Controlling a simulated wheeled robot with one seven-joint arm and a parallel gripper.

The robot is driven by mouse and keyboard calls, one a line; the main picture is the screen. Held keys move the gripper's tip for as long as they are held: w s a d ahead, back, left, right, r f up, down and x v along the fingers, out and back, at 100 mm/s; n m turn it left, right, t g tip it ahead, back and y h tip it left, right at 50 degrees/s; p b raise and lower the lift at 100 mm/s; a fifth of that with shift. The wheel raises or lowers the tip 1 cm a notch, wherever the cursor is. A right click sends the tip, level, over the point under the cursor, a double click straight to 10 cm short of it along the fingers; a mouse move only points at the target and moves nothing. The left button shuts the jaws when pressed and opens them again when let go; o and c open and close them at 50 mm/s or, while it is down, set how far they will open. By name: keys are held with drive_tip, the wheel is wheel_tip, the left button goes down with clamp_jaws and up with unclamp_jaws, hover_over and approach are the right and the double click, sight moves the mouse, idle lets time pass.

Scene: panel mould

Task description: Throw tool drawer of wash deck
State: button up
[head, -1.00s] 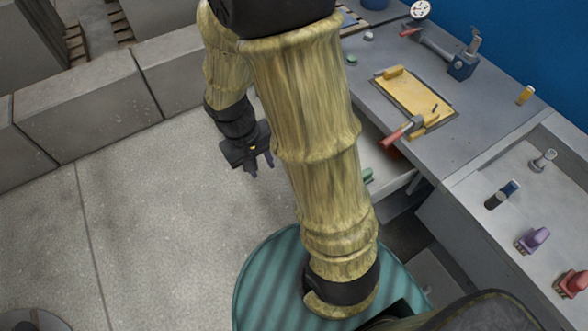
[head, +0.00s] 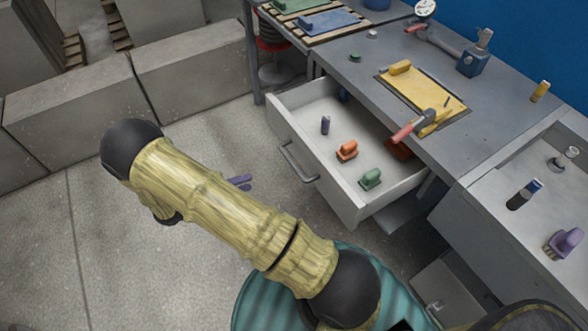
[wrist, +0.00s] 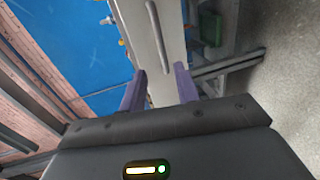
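The tool drawer (head: 350,206) hangs pulled out from under the grey deck (head: 400,50) in the head view. Its pale front carries a bar handle (head: 297,160). In the wrist view the drawer front (wrist: 174,40) and its handle (wrist: 157,25) show ahead of the fingers. My gripper (head: 240,182) is left of the handle in the head view, mostly hidden behind my arm. In the wrist view its two purple fingers (wrist: 160,86) stand apart with nothing between them. No contact with the handle is visible.
The drawer holds an orange brush (head: 347,150), a green brush (head: 370,179) and a small dark bottle (head: 325,125). A red-handled tool (head: 410,127) lies by the yellow tray (head: 425,93) on the deck. Concrete blocks (head: 190,75) line the back left; the floor before the drawer is clear.

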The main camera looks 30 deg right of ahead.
sight(294, 165)
drive_tip(key=shift+d, duration=0.15)
drive_tip(key=d+f, duration=0.1)
drive_tip(key=d, duration=0.4)
drive_tip(key=d+f+p, duration=0.1)
drive_tip(key=d, duration=0.5)
drive_tip(key=d+f, duration=0.1)
drive_tip(key=d, duration=0.5)
drive_tip(key=shift+w+f, duration=0.2)
drive_tip(key=shift+w, duration=0.1)
drive_tip(key=shift+a, duration=0.1)
clamp_jaws()
